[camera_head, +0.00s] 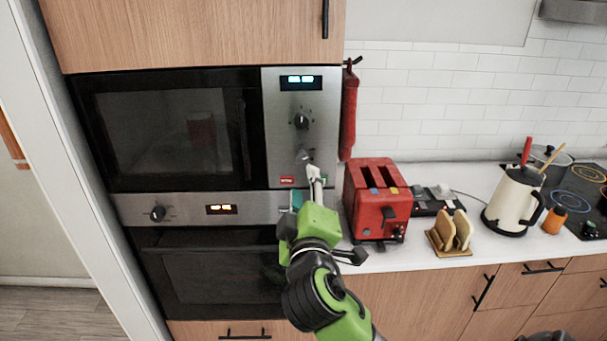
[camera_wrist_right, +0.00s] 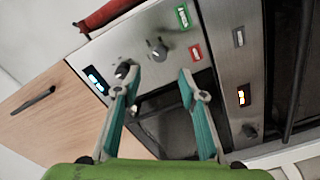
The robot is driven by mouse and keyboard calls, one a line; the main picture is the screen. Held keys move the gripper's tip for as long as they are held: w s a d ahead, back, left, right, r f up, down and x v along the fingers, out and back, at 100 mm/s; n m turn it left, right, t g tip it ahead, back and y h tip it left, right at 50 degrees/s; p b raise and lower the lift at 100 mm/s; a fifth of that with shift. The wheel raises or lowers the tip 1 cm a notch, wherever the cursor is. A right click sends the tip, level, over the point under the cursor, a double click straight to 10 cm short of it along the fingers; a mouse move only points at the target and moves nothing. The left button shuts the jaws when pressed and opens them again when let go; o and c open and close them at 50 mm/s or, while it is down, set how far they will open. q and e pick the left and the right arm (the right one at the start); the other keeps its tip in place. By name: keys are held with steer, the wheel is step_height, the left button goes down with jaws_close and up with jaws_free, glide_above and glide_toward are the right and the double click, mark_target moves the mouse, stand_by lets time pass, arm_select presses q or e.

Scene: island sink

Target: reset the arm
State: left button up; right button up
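My right gripper (camera_head: 314,172) is raised in front of the lower part of the microwave's control panel (camera_head: 282,140). In the right wrist view the gripper (camera_wrist_right: 159,84) is open, its two fingers spread with nothing between them. The panel with its knobs, a green button (camera_wrist_right: 183,16) and a red button (camera_wrist_right: 195,52) lies beyond the fingertips. I cannot tell whether a fingertip touches the panel. The microwave door (camera_head: 165,130) looks shut. My left gripper does not show.
An oven (camera_head: 215,275) sits below the microwave. Right of my arm, the counter holds a red toaster (camera_head: 376,205), a rack with bread slices (camera_head: 450,232), a cream kettle (camera_head: 512,203) and an orange jar (camera_head: 554,220). A red mitt (camera_head: 349,112) hangs beside the microwave.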

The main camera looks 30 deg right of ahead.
steer(key=shift+v, duration=1.05)
